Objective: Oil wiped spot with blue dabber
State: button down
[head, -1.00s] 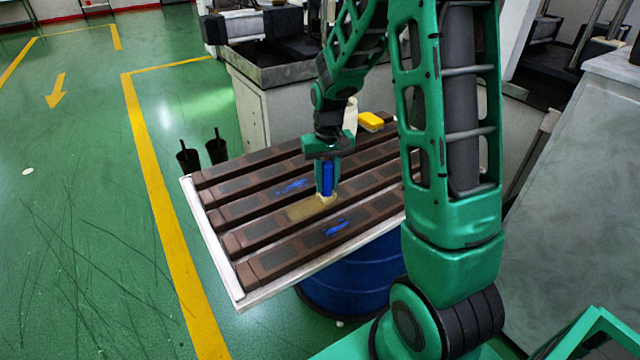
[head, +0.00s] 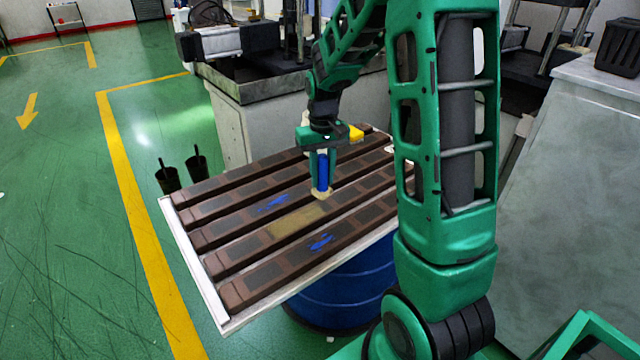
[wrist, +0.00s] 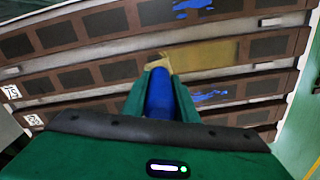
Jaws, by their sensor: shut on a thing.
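My gripper (head: 320,165) is shut on the blue dabber (head: 322,175), which stands about upright with its tan tip down at one of the brown mould bars. The dabber also shows in the wrist view (wrist: 159,95), its tan tip at the edge of a yellowish oiled-looking patch (wrist: 205,56). That patch (head: 297,221) lies on a middle bar, just left of the tip in the head view. Whether the tip touches the bar I cannot tell. Blue smears (head: 273,203) mark the bar behind, and another blue smear (head: 320,242) marks the front bar.
The bars lie on a white-edged table (head: 190,262) above a blue drum (head: 340,300). A yellow block (head: 356,134) is at the table's back, behind my gripper. Two dark cups with handles (head: 168,178) stand beyond the left edge. Open green floor lies left.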

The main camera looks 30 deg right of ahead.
jog(key=shift+r, duration=1.45)
jog(key=shift+f, duration=0.15)
